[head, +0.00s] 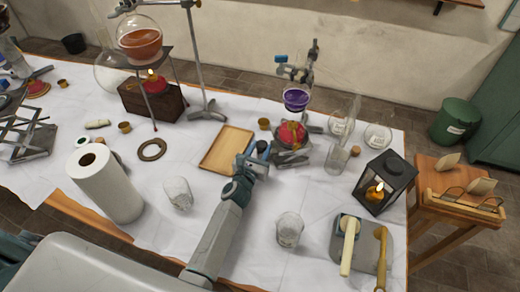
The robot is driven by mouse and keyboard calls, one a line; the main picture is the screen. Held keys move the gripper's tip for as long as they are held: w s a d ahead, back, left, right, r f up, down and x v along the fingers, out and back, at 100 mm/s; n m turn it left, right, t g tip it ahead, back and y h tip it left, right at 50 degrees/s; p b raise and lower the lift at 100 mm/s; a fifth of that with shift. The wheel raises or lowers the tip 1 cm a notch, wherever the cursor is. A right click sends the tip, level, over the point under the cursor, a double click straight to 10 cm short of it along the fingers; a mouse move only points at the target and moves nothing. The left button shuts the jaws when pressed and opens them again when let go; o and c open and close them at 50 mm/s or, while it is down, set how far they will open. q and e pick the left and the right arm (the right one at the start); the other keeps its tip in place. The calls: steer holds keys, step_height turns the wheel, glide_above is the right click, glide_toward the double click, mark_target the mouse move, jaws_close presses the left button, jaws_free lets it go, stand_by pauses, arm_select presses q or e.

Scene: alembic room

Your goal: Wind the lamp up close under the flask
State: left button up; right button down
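A red lamp (291,133) sits low on a dark stand right of the table's middle. A brass-coloured part shows on its top, and I see no clear flame. A round flask with purple liquid (296,98) hangs in a clamp above it, with a visible gap between them. My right gripper is not in view.
A wooden tray (226,149) lies left of my gripper. An orange flask (140,41) stands on a tripod over a lit lamp (155,83). Glassware (337,158) and a black lantern (384,184) stand to the right. A paper roll (105,184) and beakers (289,229) stand in front.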

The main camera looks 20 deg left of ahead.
arm_select(q)
steer(key=shift+a+r+m+h+p, duration=0.1)
steer(key=shift+r+m+h+p, duration=0.25)
steer(key=shift+p, duration=0.5)
steer(key=shift+f+m+h+p, duration=0.3)
steer(key=shift+m+h+p, duration=0.15)
steer(key=shift+h, duration=0.4)
steer(key=shift+f+g, duration=0.1)
steer(key=shift+g, duration=0.2)
steer(key=o, duration=0.7)
steer(key=b+v, duration=0.2)
steer(key=v, duration=0.8)
steer(key=shift+s+a, duration=0.2)
steer(key=shift+s, duration=0.2)
